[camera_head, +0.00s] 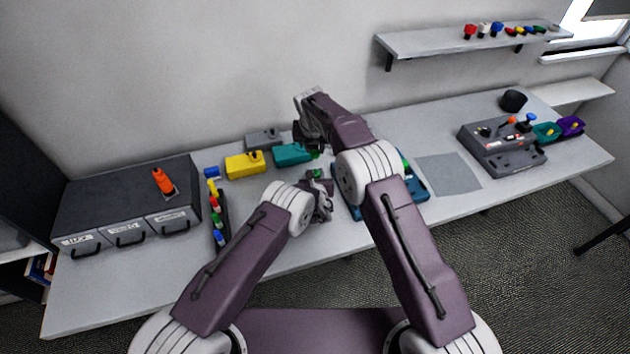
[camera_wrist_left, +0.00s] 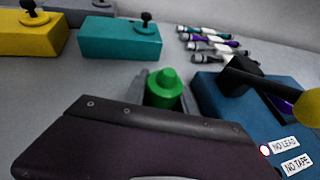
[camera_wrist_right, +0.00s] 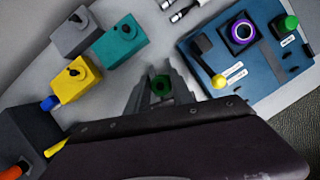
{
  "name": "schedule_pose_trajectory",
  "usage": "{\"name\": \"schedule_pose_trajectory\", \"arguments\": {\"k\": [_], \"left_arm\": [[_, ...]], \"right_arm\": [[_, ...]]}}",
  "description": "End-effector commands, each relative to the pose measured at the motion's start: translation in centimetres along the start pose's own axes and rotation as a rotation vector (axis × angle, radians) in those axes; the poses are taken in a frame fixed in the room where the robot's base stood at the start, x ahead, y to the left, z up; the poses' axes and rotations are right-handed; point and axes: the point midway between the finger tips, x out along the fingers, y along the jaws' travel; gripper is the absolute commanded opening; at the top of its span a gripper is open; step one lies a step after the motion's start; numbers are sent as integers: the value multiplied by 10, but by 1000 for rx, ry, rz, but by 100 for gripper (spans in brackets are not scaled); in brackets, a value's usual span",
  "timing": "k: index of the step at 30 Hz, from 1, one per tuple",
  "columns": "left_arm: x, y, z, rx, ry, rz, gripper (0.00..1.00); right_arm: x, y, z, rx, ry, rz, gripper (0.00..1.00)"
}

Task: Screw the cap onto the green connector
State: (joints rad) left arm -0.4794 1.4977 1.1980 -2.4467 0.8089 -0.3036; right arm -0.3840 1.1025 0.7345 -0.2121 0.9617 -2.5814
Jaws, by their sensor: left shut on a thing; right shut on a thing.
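My left gripper (camera_head: 320,187) is shut on a bright green stepped piece, which looks like the green connector (camera_wrist_left: 164,88); its narrower top shows in the left wrist view. My right gripper (camera_head: 312,145) is shut on a dark green ring-shaped piece, which looks like the cap (camera_wrist_right: 161,86); a dark hole shows in its middle. In the head view the right gripper is a little farther back on the table than the left one. The two held pieces look apart, and the arms partly hide them.
Yellow (camera_head: 245,166), teal (camera_head: 291,154) and grey (camera_head: 263,140) boxes stand behind to the left. A blue board (camera_wrist_right: 215,55) with a yellow-knobbed lever lies to the right. A rack of coloured pieces (camera_head: 218,215) is at left. A grey mat (camera_head: 448,174) is clear.

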Motion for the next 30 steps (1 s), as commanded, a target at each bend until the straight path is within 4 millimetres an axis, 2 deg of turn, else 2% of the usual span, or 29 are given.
{"name": "schedule_pose_trajectory", "arguments": {"k": [26, 30], "left_arm": [[0, 0, 0, 0, 0, 0, 0], [0, 0, 0, 0, 0, 0, 0]], "right_arm": [[0, 0, 0, 0, 0, 0, 0], [14, 0, -6, 0, 2, -2, 0]]}}
